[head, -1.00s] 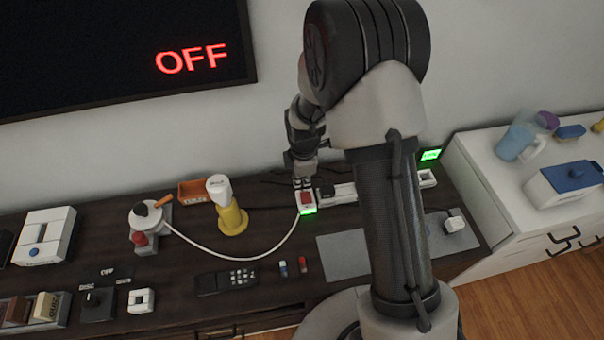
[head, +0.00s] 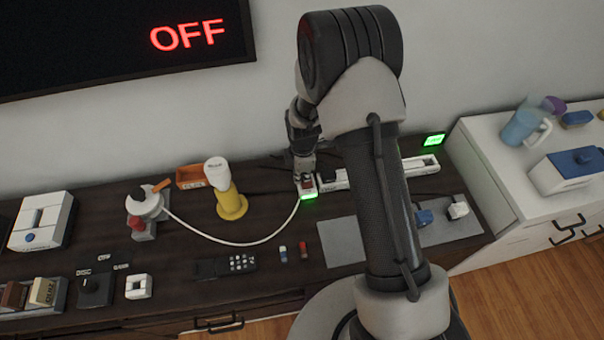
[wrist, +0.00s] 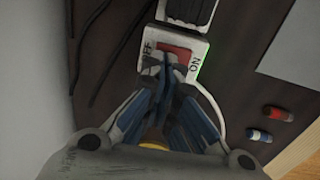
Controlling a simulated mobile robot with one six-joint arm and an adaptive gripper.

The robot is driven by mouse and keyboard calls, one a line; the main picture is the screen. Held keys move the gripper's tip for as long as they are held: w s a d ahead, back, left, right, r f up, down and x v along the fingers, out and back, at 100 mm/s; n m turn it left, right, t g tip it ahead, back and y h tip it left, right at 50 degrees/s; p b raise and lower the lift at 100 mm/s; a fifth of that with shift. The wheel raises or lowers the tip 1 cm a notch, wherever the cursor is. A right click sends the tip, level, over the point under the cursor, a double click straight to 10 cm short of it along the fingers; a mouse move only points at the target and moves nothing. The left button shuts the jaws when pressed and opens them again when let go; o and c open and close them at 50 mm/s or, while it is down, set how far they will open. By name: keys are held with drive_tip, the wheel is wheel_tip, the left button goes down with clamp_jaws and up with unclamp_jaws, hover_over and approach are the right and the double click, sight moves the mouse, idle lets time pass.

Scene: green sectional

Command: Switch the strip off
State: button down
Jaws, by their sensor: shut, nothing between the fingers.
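The white power strip (head: 322,182) lies on the dark cabinet top, partly hidden behind my arm. Its near end has a red rocker switch (wrist: 175,54) with OFF lettered on the left and ON on the right in the wrist view. A green light (head: 309,197) glows at that end. My gripper (wrist: 170,76) is shut and empty, pointing down, with its blue-grey fingertips at the switch and overlapping it in the wrist view. I cannot tell whether they touch it. In the head view my gripper (head: 305,175) hides part of the switch.
A white cable (head: 245,243) curves left from the strip. A grey mat (head: 342,241) lies in front. A green-lit display (head: 434,140) stands behind on the right.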

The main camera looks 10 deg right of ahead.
drive_tip(key=shift+w+f+g+p, duration=0.3)
drive_tip(key=shift+f+g, duration=0.1)
drive_tip(key=shift+g, duration=0.2)
drive_tip(key=shift+s+f, duration=0.1)
drive_tip(key=shift+s, duration=0.1)
drive_tip(key=shift+s, duration=0.65)
wheel_tip(320, 180, up, 14)
drive_tip(key=w+p, duration=0.2)
drive_tip(key=p, duration=0.3)
drive_tip(key=shift+w+r, duration=0.25)
drive_tip(key=shift+w, duration=0.1)
